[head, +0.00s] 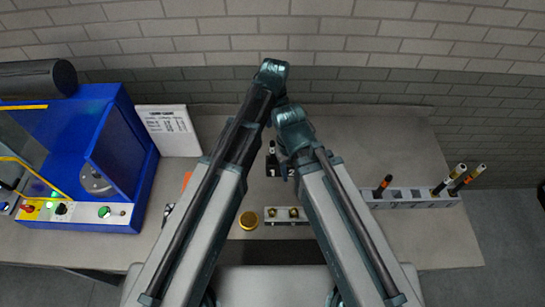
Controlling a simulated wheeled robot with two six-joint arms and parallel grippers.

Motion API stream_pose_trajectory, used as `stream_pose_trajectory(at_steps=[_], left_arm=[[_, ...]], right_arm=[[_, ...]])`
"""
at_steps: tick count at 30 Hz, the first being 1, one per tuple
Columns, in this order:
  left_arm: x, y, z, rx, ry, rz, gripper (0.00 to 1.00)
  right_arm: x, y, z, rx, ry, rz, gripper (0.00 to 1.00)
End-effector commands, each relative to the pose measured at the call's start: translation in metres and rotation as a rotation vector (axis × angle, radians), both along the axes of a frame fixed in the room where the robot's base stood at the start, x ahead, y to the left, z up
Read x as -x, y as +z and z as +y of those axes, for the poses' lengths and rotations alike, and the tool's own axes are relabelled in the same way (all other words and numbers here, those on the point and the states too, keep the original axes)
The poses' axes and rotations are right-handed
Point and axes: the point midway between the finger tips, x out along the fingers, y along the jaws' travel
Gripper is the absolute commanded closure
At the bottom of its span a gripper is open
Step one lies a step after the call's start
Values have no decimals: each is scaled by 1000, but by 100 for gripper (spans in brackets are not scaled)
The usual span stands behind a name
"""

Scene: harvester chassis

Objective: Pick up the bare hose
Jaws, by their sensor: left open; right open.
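Several dark hoses with coloured ends stand in a grey rack at the right of the bench: a shorter one with an orange band (383,184), one with a pale end (440,187) and a pair leaning right (471,176). I cannot tell which is the bare hose. My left gripper (273,76) is high in the middle, far left of the hoses, its fingers largely hidden. My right gripper (287,166) is just below it, over the bench middle, also left of the hoses. Both are open; I see no hose in either.
The grey rack (412,199) has empty slots. A blue machine (122,160) with buttons stands at left. A white sheet (172,131) is beside it. A small block with brass fittings (284,216) and a gold cap (248,220) lie between my arms. The bench's right back is clear.

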Motion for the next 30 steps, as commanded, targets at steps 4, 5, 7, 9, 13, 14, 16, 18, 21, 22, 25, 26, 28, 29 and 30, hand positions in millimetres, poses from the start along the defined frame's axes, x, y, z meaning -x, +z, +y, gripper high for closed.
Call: stream_pose_trajectory(at_steps=[4,5,7,9,13,14,16,18,21,22,25,26,28,29,30], left_arm=[[1,-5,1,0,2,0,43],[1,-6,1,0,2,0,43],[1,-13,1,0,3,0,43],[1,-21,1,0,3,0,43],[1,-39,1,0,4,0,43],[1,-43,1,0,4,0,43],[1,-53,1,0,4,0,43],[1,-63,1,0,4,0,43],[1,-76,1,0,4,0,43],[1,-80,1,0,4,0,43],[1,-87,1,0,4,0,43],[1,-88,1,0,4,0,43],[1,-88,1,0,4,0,43],[1,-87,1,0,4,0,43],[1,-87,1,0,5,0,43]], right_arm=[[0,-5,0,0,0,0,50],[0,-7,0,0,0,0,50],[0,-13,0,0,-1,0,50],[0,-21,0,0,-1,-1,50],[0,-39,0,-1,-3,-2,50],[0,-43,0,-1,-3,-2,50],[0,-53,0,-1,-4,-2,50],[-1,-63,0,-1,-5,-3,50],[-1,-76,0,-1,-4,-3,50],[-1,-80,0,-1,-4,-3,50],[-1,-87,0,0,-2,-3,50],[-1,-88,0,0,-2,-3,50],[-1,-88,0,0,-1,-3,50],[-1,-87,0,0,-1,-3,50],[-1,-87,0,0,-1,-3,50]])
